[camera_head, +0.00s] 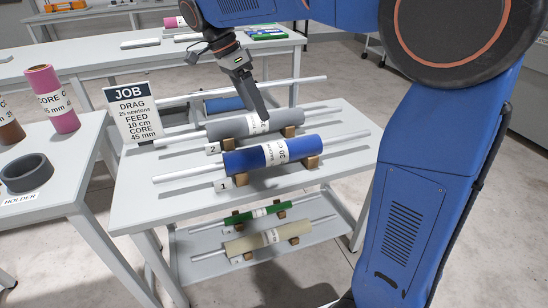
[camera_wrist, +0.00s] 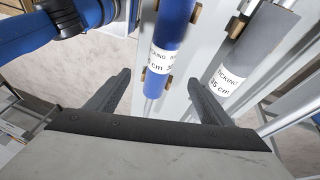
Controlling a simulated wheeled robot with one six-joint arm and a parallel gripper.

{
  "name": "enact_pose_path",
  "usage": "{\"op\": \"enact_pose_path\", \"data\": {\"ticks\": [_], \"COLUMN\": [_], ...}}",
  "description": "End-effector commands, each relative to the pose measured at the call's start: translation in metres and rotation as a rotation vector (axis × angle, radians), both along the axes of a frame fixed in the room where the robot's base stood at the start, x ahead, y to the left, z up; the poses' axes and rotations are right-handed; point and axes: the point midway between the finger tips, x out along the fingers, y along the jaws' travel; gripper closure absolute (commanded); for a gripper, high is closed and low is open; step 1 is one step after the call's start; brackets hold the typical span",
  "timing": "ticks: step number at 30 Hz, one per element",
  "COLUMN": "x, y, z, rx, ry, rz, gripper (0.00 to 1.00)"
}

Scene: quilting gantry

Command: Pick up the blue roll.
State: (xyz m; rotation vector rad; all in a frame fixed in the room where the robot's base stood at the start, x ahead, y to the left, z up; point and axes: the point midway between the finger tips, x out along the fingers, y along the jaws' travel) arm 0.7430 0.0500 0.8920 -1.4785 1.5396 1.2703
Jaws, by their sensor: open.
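The blue roll (camera_head: 243,160) lies on a white rod across wooden blocks at the near side of the white table, by the label 1. It has a white printed label and also shows in the wrist view (camera_wrist: 174,22). My gripper (camera_head: 266,115) points down; in the head view its finger overlaps the grey roll behind. In the wrist view my gripper (camera_wrist: 160,77) is open and empty, with the blue roll seen between and beyond its fingers. I cannot tell the height between them.
The grey roll (camera_head: 229,128) lies just behind, parallel, by the label 2. A blue item (camera_head: 225,104) is partly hidden behind it. A JOB sign (camera_head: 133,112) stands at the left. Green (camera_head: 242,218) and cream (camera_head: 240,246) rolls lie on the lower shelf (camera_head: 196,242).

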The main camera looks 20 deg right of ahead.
Motion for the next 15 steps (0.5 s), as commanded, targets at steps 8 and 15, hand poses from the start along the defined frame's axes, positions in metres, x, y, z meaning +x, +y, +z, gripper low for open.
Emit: {"op": "enact_pose_path", "data": {"ticks": [8,15], "x": [0.015,0.008], "y": [0.014,0.000], "z": [-0.003,-0.035], "rx": [-0.056,-0.057], "ry": [-0.011,-0.009], "rz": [-0.096,-0.096], "gripper": [0.26,0.26]}}
